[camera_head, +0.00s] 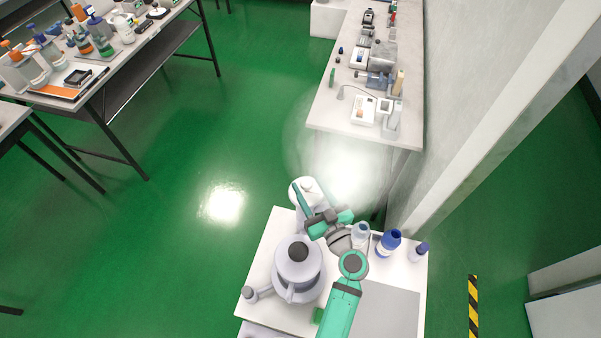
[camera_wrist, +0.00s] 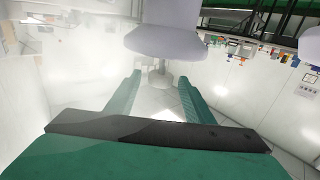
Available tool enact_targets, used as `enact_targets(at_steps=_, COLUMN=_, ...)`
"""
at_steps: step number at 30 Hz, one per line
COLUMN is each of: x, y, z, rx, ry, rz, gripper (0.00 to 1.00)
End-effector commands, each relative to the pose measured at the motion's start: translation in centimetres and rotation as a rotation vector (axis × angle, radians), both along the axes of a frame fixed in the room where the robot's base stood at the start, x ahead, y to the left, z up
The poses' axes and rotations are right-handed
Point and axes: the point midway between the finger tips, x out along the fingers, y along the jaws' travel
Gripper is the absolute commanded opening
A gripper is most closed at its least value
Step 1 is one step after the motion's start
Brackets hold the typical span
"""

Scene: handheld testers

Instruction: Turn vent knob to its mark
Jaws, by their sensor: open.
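A pale lavender vessel (camera_head: 298,275) with a dark round cap stands on a white tabletop, in the lower middle of the head view. A pale rounded piece (camera_head: 304,188) stands behind the vessel, close to my gripper (camera_head: 321,203). In the wrist view, a pale rounded body (camera_wrist: 165,42) on a short stem shows just beyond the fingertips. My gripper (camera_wrist: 160,77) is open, with nothing between its two green fingers. I cannot tell which piece is the vent knob, and no mark can be made out.
On the white tabletop (camera_head: 262,262), a clear bottle (camera_head: 361,232), a blue-capped bottle (camera_head: 388,243) and a purple-capped bottle (camera_head: 419,252) stand right of my gripper. A grey panel (camera_head: 390,312) lies at front right. A wall (camera_head: 480,130) rises behind on the right.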

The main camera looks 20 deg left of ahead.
Motion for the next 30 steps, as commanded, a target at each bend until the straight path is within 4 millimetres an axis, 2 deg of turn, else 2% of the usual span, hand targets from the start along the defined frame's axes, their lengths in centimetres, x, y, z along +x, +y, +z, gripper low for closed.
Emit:
enact_targets(at_steps=3, x=1.6, y=1.5, z=0.1, rx=0.001, ry=-0.001, rz=0.003, gripper=0.48)
enact_targets(at_steps=9, x=3.5, y=3.2, z=0.0, rx=0.0, ry=0.0, rz=0.003, gripper=0.48)
enact_targets(at_steps=22, x=4.2, y=3.8, z=0.0, rx=0.0, ry=0.001, rz=0.002, gripper=0.48)
enact_targets(at_steps=23, x=4.2, y=3.8, z=0.0, rx=0.0, ry=0.001, rz=0.002, gripper=0.45)
enact_targets(at_steps=27, x=4.2, y=3.8, z=0.0, rx=0.0, ry=0.001, rz=0.002, gripper=0.12)
enact_targets(at_steps=28, x=4.2, y=3.8, z=0.0, rx=0.0, ry=0.001, rz=0.002, gripper=0.07)
enact_targets(at_steps=30, x=4.2, y=3.8, z=0.0, rx=0.0, ry=0.001, rz=0.002, gripper=0.07)
